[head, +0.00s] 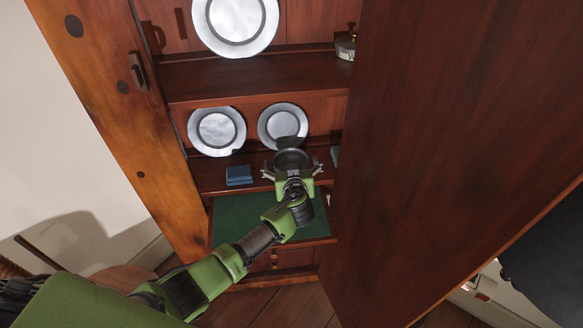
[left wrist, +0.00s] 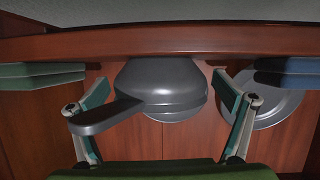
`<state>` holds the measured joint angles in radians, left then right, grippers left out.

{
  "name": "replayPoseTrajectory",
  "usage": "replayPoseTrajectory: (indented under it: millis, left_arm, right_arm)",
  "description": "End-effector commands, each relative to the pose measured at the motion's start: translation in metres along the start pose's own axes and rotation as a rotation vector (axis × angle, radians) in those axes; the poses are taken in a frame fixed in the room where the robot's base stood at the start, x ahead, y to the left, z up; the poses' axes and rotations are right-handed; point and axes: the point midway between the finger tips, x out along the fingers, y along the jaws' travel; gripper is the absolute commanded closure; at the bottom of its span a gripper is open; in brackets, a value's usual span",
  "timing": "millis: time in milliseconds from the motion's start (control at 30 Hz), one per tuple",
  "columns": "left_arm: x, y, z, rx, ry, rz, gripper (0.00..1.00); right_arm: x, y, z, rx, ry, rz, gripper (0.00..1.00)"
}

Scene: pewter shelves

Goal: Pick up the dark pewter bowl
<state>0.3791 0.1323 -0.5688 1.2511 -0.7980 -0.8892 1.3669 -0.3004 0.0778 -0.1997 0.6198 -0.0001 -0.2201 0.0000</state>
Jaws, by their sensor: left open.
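The dark pewter bowl (head: 291,159) stands on the cupboard's middle-low shelf, in front of a round plate. My left gripper (head: 292,170) reaches in from below and is open, one finger on each side of the bowl. In the left wrist view the bowl (left wrist: 165,82) lies between the spread fingers of the left gripper (left wrist: 158,108), with a gap on both sides. Its flat handle (left wrist: 104,116) sticks out towards the left finger there. My right gripper is not in view.
Pewter plates lean behind on this shelf (head: 217,131) (head: 283,124), and a larger one (head: 235,22) stands above. A blue item (head: 239,175) lies left of my gripper. A large wooden door (head: 440,150) stands close on the right.

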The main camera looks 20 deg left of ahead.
Motion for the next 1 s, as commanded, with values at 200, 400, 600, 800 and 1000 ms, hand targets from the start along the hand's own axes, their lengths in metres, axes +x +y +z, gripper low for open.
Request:
replayPoseTrajectory:
  millis: [200, 400, 600, 800, 1000]
  left_arm:
    - [0.000, 0.000, -0.001, 0.000, 0.000, 0.001, 0.13]
    - [0.000, 0.000, 0.000, 0.000, 0.000, 0.000, 0.54]
    - [-0.001, 0.001, -0.001, 0.000, 0.001, 0.001, 0.58]
    - [-0.002, 0.001, -0.005, -0.001, 0.002, 0.002, 0.58]
    - [-0.012, 0.003, -0.028, -0.007, 0.004, 0.004, 0.58]
  right_arm:
    - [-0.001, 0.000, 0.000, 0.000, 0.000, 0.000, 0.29]
    - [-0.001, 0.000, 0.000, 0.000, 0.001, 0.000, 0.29]
    - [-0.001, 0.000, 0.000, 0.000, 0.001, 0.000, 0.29]
    - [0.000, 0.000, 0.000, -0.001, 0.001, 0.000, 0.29]
    - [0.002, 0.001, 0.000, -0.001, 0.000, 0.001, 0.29]
